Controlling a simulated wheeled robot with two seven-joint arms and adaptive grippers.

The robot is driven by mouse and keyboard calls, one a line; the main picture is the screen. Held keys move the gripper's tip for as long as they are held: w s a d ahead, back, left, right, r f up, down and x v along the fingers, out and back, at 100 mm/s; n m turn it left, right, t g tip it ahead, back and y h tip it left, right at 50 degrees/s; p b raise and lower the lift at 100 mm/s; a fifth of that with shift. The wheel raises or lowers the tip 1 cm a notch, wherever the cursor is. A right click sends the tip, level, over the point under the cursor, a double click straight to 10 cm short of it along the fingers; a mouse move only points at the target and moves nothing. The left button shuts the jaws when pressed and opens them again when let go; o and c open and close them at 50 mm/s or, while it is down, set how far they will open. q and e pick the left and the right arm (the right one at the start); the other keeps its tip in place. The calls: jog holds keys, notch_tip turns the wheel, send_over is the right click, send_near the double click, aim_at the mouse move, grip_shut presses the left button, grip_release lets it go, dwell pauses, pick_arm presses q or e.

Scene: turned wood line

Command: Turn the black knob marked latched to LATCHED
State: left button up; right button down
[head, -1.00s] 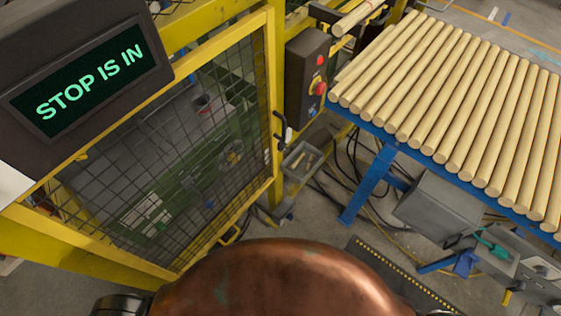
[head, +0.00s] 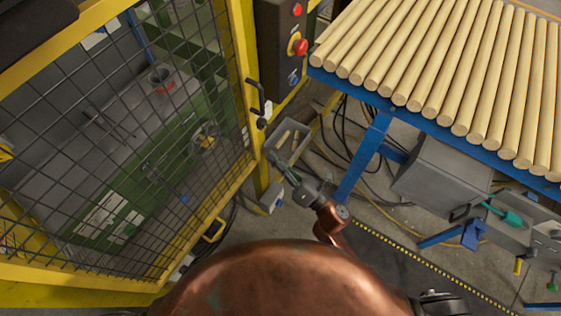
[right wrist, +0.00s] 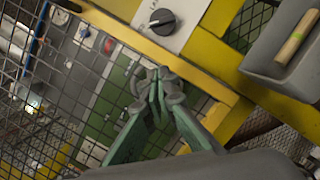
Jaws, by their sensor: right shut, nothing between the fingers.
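The black knob (right wrist: 162,21) sits on a pale plate on the yellow cell frame, at the top of the right wrist view. A light pointer mark shows on its face; the lettering on the plate is too small to read. In the head view a small dark knob (head: 262,123) shows on the gate post below a black handle. My right gripper (head: 275,160) has green fingers, shut and empty, below and apart from the knob. In the right wrist view its fingertips (right wrist: 158,78) are together in front of the mesh. My left gripper is out of view.
A yellow-framed mesh gate (head: 110,150) stands at left, with a black handle (head: 256,96). A control box (head: 280,45) stands above. A blue table (head: 372,92) bears wooden rods at right.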

aim_at(255, 141)
jog(key=x, duration=0.5)
jog(key=shift+w+a+r, duration=0.1)
jog(key=shift+w+a, duration=0.1)
jog(key=shift+w+d+r+p, duration=0.2)
jog(key=shift+w+d+r, duration=0.25)
jog(key=shift+w+r, duration=0.2)
jog(key=shift+w+d+r+p, duration=0.15)
jog(key=shift+w+d+r, duration=0.25)
jog(key=shift+w+r, duration=0.25)
jog(key=shift+s, duration=0.15)
